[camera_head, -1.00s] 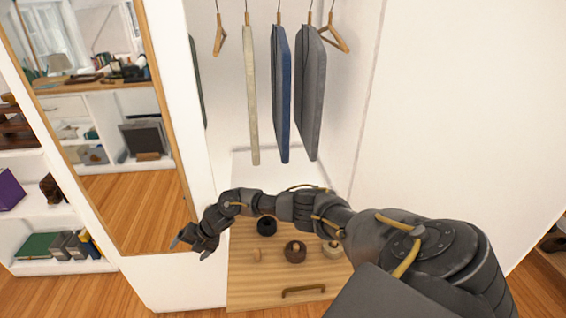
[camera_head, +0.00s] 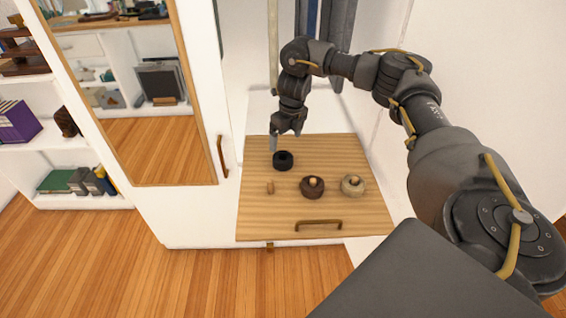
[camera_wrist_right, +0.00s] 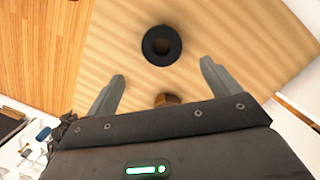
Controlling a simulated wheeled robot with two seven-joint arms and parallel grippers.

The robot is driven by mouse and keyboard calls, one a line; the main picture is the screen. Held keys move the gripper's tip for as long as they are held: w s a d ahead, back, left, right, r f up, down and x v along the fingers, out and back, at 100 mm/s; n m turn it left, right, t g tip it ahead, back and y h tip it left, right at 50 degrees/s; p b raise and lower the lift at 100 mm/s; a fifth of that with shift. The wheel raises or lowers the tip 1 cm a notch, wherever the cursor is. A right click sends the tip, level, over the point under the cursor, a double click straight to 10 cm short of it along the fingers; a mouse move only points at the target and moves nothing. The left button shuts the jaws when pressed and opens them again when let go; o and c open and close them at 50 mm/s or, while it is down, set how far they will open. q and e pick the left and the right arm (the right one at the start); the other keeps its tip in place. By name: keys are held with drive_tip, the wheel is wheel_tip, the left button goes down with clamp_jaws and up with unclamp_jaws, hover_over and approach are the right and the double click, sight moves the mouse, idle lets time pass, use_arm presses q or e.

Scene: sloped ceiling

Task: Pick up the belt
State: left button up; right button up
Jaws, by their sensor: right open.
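Several small rolled items that look like coiled belts sit on a light wooden panel (camera_head: 350,205). A black ring-shaped coil (camera_head: 283,160) lies near the panel's back left. A dark brown coil (camera_head: 312,187) and a beige coil (camera_head: 352,185) lie nearer the front. I cannot tell for sure which is the belt. My right gripper (camera_head: 284,136) points down just above and behind the black coil, open and empty. In the right wrist view the black coil (camera_wrist_right: 162,45) lies ahead of the spread fingers (camera_wrist_right: 163,71), apart from them. My left gripper is out of view.
A small wooden peg (camera_head: 270,187) stands left of the brown coil. A handle (camera_head: 318,222) is at the panel's front. Clothes (camera_head: 340,25) hang behind my right arm. A mirror (camera_head: 150,150) and shelves (camera_head: 75,150) are at left. Floor in front is clear.

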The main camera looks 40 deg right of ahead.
hover_over(283, 156)
drive_tip(key=s+a, duration=0.1)
drive_tip(key=s, duration=0.1)
drive_tip(key=f, duration=0.4)
drive_tip(key=shift+s+a+f, duration=0.1)
drive_tip(key=shift+s+a, duration=0.05)
drive_tip(key=shift+s, duration=0.05)
drive_tip(key=shift+w+f, duration=0.25)
drive_tip(key=shift+f, duration=1.05)
drive_tip(key=shift+w+f, duration=0.25)
drive_tip(key=shift+f, duration=1.05)
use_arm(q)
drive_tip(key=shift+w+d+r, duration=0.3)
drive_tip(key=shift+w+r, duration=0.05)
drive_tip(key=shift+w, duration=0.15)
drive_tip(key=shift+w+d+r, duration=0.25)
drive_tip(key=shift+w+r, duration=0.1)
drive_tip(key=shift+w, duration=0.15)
use_arm(e)
drive_tip(key=shift+c, duration=0.2)
drive_tip(key=c, duration=1.1)
drive_tip(key=shift+r, duration=0.15)
